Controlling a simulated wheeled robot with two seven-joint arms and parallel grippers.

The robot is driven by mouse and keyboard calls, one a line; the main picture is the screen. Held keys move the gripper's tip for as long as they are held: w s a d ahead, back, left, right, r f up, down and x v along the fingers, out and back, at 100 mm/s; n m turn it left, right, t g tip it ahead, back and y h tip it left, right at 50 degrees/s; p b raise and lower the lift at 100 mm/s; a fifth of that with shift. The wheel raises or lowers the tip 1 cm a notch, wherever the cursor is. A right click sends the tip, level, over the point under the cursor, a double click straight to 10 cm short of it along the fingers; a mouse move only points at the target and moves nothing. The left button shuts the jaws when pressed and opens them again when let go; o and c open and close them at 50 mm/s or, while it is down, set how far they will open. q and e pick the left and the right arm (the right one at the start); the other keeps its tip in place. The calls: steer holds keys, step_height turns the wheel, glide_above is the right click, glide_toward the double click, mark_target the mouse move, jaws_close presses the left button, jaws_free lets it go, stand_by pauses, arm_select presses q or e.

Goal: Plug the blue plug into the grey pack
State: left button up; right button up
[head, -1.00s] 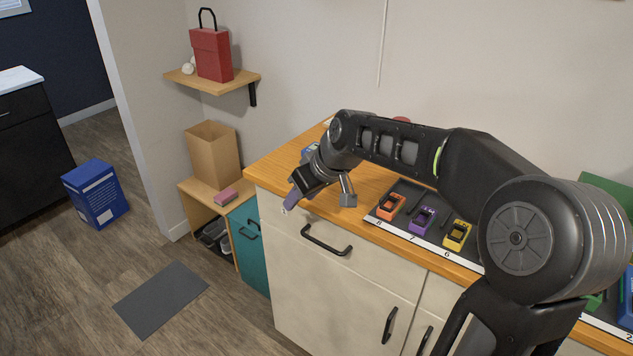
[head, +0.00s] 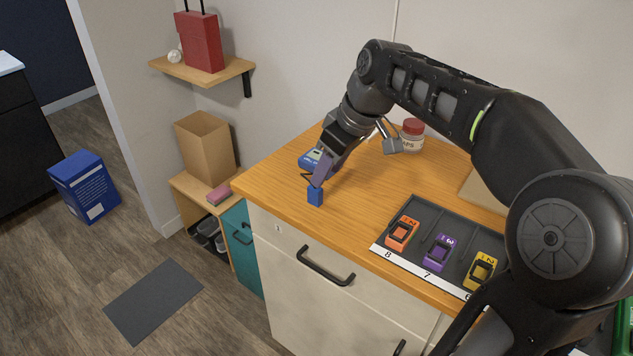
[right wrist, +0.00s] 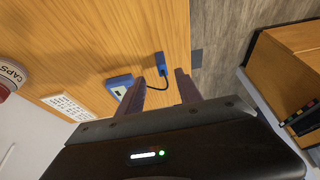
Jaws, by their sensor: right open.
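The blue plug (head: 315,195) lies on the wooden worktop near its front left corner. In the right wrist view the plug (right wrist: 160,62) shows just beyond the fingertips, with a dark lead running from it. My right gripper (head: 319,178) is open and empty, pointing down close to the plug; its fingers (right wrist: 162,80) show apart in the right wrist view. A blue box with a pale face (head: 311,159) sits behind the gripper, partly hidden by it; it also shows in the right wrist view (right wrist: 119,86). I cannot make out a grey pack. My left gripper is not in view.
A dark tray (head: 415,216) with orange, purple and yellow items in numbered slots lies to the right. A red-capped jar (head: 413,134) stands at the back. The worktop between plug and tray is clear. The worktop's front edge (head: 280,220) is close to the plug.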

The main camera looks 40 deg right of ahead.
mark_target(315, 189)
steer(key=shift+x, duration=1.15)
steer(key=shift+s+a, duration=0.1)
steer(key=shift+a, duration=0.1)
steer(key=shift+x, duration=2.65)
steer(key=shift+r, duration=0.1)
jaws_close()
